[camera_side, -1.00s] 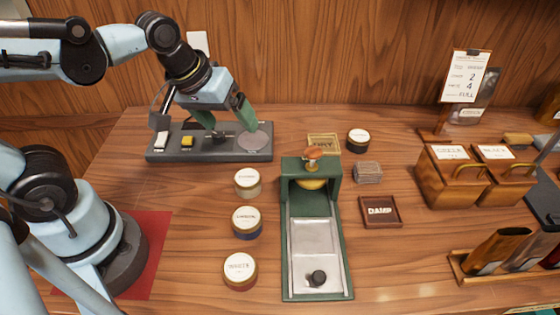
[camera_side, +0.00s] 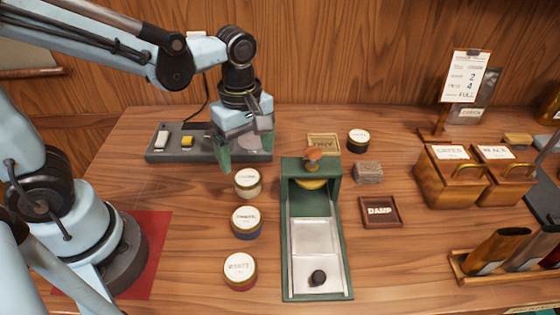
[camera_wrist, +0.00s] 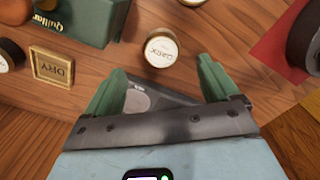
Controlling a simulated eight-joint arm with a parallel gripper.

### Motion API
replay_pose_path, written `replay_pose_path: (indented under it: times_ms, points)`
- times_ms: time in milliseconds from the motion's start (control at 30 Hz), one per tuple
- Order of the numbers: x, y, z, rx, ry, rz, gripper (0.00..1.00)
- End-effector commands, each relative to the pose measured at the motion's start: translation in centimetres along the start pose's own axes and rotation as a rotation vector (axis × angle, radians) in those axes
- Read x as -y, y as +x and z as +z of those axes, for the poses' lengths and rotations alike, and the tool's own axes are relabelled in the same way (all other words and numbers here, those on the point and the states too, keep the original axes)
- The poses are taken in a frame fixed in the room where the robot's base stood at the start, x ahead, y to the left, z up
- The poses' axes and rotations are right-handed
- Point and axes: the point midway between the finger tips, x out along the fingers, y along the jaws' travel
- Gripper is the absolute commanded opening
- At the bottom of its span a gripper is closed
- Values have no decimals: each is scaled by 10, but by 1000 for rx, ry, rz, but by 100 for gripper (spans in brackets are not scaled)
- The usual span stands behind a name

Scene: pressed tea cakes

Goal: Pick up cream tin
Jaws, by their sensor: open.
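The cream tin (camera_side: 247,182) stands upright on the table, the rearmost of a column of three tins left of the green press. It has a pale body and a white label, too small to read clearly. In the wrist view, a pale tin (camera_wrist: 160,47), which looks like the same one, lies just ahead of the fingertips and between their lines. My gripper (camera_side: 244,155) is open and empty, with green fingers pointing down, behind and above the tin. It also shows in the wrist view (camera_wrist: 161,78). The fingers appear apart from the tin.
The green press (camera_side: 287,240) stands close at right. A grey scale-like base (camera_side: 165,155) lies behind.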

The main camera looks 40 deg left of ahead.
Motion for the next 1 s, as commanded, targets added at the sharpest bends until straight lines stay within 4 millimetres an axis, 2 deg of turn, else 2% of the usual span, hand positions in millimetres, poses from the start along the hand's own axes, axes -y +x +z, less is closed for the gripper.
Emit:
replay_pose_path:
  times_ms: [200,467,800,1000]
  points:
    - [0,24,0,0,1,1,88]
    - [0,34,-1,0,1,1,88]
    - [2,69,-3,0,1,1,88]
    - [2,81,-3,0,1,1,88]
